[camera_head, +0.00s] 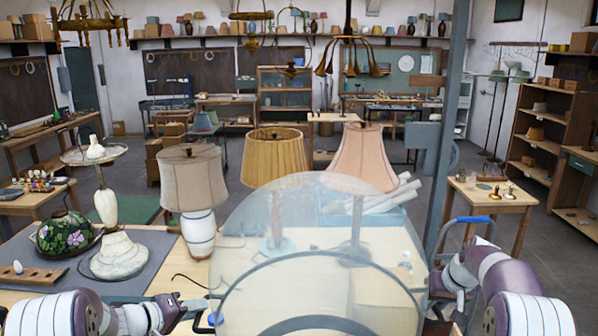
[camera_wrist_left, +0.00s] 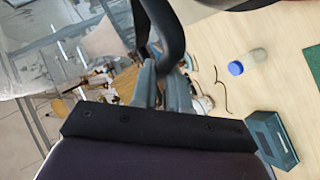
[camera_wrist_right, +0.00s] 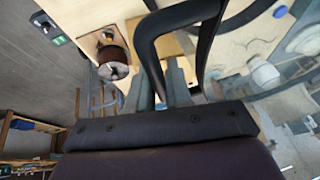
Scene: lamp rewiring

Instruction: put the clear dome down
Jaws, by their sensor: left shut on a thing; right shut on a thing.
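The large clear dome (camera_head: 300,205) fills the lower middle of the head view, seen through, close in front of me over the pale table. My left gripper (camera_head: 200,308) is at its left side and my right gripper (camera_head: 440,285) at its right side. In the left wrist view, the left gripper (camera_wrist_left: 165,72) is shut on a dark looped bar at the dome's edge. In the right wrist view, the right gripper (camera_wrist_right: 173,72) is shut on a similar dark bar. The head view does not show whether the dome touches the table.
Lamps with a beige shade (camera_head: 190,170), a pleated yellow shade (camera_head: 275,155) and a pink shade (camera_head: 360,155) stand behind the dome. A white-based lamp (camera_head: 118,255) and a floral shade (camera_head: 64,235) are at left. A blue-capped bottle (camera_wrist_left: 236,68) stands on the table.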

